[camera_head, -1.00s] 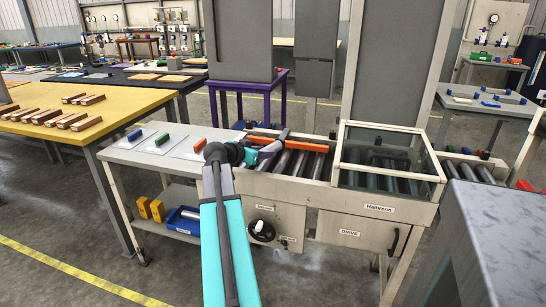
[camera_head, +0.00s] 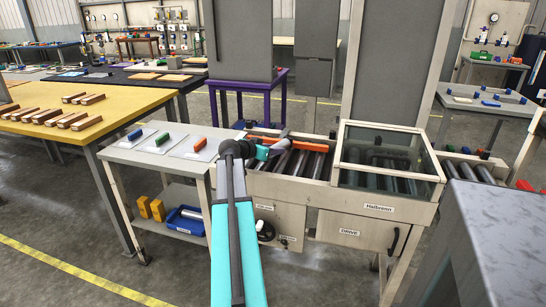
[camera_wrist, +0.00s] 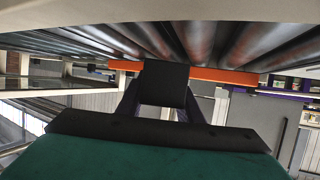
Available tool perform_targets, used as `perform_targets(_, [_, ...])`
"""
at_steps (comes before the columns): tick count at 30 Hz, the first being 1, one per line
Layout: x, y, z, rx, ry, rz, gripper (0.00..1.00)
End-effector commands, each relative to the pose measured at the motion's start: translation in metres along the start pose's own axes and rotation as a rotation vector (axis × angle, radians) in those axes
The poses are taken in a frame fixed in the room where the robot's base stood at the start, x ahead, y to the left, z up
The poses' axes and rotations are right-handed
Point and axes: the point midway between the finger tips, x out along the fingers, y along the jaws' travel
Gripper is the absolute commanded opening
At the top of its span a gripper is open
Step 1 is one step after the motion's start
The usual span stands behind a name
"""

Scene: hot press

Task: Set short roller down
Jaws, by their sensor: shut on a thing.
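My gripper (camera_head: 281,136) is over the left end of the conveyor's roller bed (camera_head: 307,163), near the orange rail (camera_head: 300,143) at its back. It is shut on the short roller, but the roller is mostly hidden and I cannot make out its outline. In the wrist view a dark block (camera_wrist: 165,83) fills the middle, in front of the orange rail (camera_wrist: 225,76), with the grey bed rollers (camera_wrist: 205,40) along the top. I cannot tell whether the held roller touches the bed.
A glass-sided cover (camera_head: 388,160) stands over the bed to the right. A side table (camera_head: 135,155) at left carries blue, green and orange blocks on white sheets. A blue tray (camera_head: 183,227) and yellow blocks (camera_head: 150,209) sit on its lower shelf.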

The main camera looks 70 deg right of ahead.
Motion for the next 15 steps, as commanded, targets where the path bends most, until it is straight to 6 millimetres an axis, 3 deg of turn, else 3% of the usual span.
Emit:
perform_targets(7, [0.008,0.0,0.021,-0.002,0.001,-0.001,0.01])
perform_targets(15, [0.009,0.0,0.022,0.0,0.002,-0.001,0.01])
